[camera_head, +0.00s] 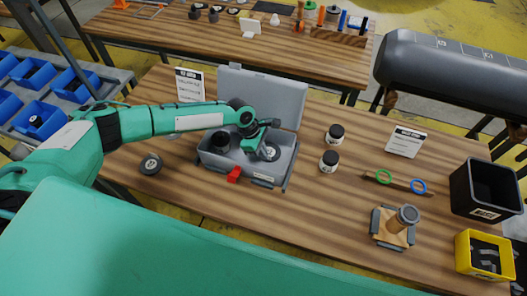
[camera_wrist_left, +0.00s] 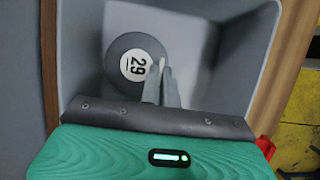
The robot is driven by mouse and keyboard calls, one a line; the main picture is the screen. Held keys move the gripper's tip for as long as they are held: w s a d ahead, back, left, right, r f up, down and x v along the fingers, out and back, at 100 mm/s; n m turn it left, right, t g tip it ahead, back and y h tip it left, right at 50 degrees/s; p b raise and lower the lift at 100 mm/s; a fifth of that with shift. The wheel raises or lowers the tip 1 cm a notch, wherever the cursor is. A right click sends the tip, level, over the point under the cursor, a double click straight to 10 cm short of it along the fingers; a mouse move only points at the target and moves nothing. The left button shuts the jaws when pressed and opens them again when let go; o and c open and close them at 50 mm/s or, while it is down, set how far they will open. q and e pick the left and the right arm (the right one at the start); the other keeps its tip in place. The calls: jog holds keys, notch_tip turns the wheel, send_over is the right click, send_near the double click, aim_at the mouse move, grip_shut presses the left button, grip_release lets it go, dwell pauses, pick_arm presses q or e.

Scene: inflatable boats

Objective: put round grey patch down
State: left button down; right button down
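The round grey patch (camera_head: 271,152) is a dark disc with a white label reading 29; it also shows in the left wrist view (camera_wrist_left: 122,48). It is in the right part of the open grey case (camera_head: 288,172), with its labelled face up. My left gripper (camera_head: 256,149) reaches down into the case. Its two fingers (camera_wrist_left: 161,82) are close together over the patch's right side, with a small pale part between their tips, and look shut on the patch. Whether the patch touches the case floor is hard to tell. My right gripper is not in view.
A dark jar (camera_head: 219,141) stands in the case's left part. Another dark disc (camera_head: 150,164) lies on the wooden table left of the case. Two jars (camera_head: 329,160) stand to the right. The case's raised lid (camera_head: 262,92) is behind. A wooden stand (camera_head: 393,228) is farther right.

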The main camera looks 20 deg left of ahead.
pick_arm(q)
jog(key=shift+f, duration=0.3)
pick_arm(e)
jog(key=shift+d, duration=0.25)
pick_arm(q)
jog(key=shift+f, duration=0.15)
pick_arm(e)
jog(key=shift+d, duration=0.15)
pick_arm(q)
jog(key=c, duration=1.7)
grip_release()
